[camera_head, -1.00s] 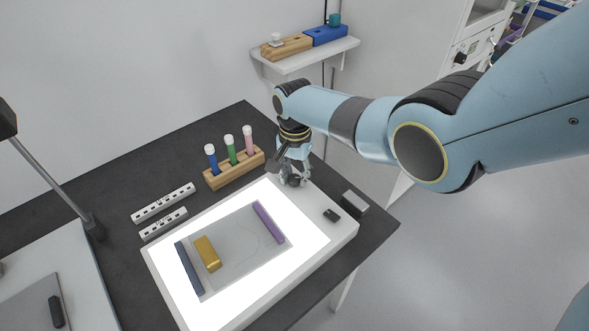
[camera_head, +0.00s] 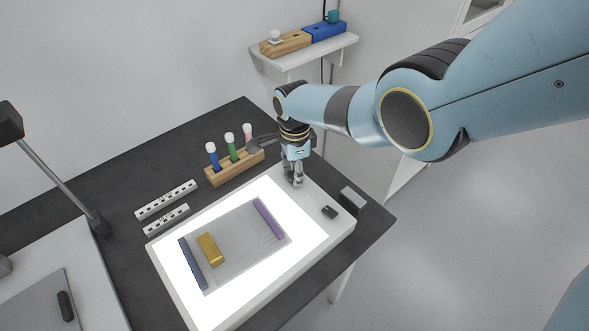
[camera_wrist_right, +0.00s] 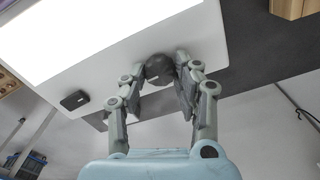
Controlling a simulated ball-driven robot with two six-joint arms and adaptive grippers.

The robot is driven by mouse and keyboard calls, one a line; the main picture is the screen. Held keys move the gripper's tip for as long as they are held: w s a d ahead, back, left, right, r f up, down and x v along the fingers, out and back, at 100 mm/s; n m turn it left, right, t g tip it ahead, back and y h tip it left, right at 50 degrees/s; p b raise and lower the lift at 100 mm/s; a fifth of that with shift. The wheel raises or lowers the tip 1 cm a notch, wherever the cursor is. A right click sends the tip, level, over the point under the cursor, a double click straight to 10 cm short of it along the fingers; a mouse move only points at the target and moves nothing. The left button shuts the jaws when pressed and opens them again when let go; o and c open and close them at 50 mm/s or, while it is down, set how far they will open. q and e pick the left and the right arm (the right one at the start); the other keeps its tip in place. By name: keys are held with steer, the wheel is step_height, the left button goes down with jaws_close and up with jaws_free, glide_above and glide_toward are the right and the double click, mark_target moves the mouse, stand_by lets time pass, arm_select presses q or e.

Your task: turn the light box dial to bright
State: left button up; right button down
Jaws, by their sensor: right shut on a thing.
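The light box (camera_head: 340,228) is a white slab with a brightly glowing panel, lying on the dark table. Its dial (camera_wrist_right: 160,70) is a dark round knob with a pale mark, on the white border near the box's far corner. My right gripper (camera_head: 293,184) comes down over that border, and its fingers hide the dial in the head view. In the right wrist view, the right gripper (camera_wrist_right: 160,66) has a finger on each side of the dial and is shut on it. My left gripper is not in view.
On the panel lie a clear sheet with a yellow block (camera_head: 210,249), a purple bar (camera_head: 268,218) and a dark blue bar (camera_head: 193,264). A small black piece (camera_head: 330,212) sits on the border. A wooden rack (camera_head: 235,168) with capped tubes stands behind, close to the gripper.

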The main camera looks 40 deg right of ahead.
steer(key=shift+m, duration=0.5)
steer(key=c, duration=1)
jaws_free()
steer(key=shift+r, duration=0.1)
step_height(320, 180, up, 12)
steer(key=shift+f, duration=0.1)
